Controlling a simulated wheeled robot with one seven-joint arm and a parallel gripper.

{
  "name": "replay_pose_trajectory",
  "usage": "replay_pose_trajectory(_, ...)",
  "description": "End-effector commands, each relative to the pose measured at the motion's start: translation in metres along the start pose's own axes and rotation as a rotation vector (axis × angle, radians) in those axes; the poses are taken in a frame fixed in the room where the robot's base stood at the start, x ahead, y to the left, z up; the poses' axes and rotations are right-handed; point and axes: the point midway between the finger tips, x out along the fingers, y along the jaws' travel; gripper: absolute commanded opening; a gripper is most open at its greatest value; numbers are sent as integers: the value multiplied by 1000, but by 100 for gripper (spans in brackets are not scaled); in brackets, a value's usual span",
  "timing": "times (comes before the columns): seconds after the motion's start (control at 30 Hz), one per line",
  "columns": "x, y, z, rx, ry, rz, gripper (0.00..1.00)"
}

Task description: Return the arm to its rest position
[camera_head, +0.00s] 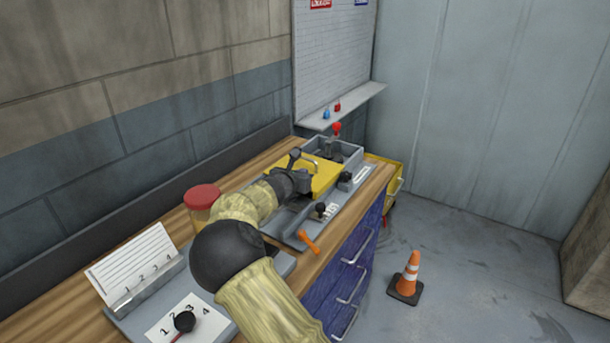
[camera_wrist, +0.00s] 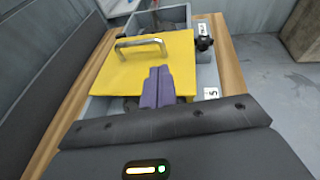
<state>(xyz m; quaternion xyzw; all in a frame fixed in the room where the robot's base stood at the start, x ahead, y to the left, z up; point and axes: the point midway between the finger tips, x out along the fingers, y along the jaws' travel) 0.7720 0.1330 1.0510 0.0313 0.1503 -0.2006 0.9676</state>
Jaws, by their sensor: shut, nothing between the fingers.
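My gripper (camera_wrist: 158,72) is shut and empty, its two purple-grey fingers pressed together. In the wrist view the fingers show over the front edge of a yellow lid (camera_wrist: 120,66) with a metal handle (camera_wrist: 140,43). I cannot tell whether they touch it. In the head view my arm reaches from the bottom over the workbench, and my gripper (camera_head: 302,184) is beside the yellow lid (camera_head: 327,176). The arm hides part of the bench.
A traffic cone (camera_head: 411,275) stands on the open floor at right.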

Motion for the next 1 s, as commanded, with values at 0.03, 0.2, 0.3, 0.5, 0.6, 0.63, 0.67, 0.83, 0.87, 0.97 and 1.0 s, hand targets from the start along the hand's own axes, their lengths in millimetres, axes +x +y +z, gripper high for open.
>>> replay_pose_trajectory(0.03,-4,2,0,0,0,3,0)
replay_pose_trajectory(0.2,-9,5,0,-2,1,7,0)
replay_pose_trajectory(0.3,-10,6,0,-2,1,8,0)
replay_pose_trajectory(0.5,-8,-3,0,33,16,-6,0)
replay_pose_trajectory(0.6,-4,-31,-2,145,61,-51,0)
replay_pose_trajectory(0.63,-3,-44,-3,199,81,-73,0)
replay_pose_trajectory(0.67,-3,-58,-5,262,105,-98,0)
replay_pose_trajectory(0.83,-20,-148,-27,739,262,-295,0)
replay_pose_trajectory(0.87,-26,-161,-32,825,287,-332,0)
replay_pose_trajectory(0.97,-54,-198,-46,1100,359,-461,0)
replay_pose_trajectory(1.0,-66,-210,-51,1206,382,-515,0)
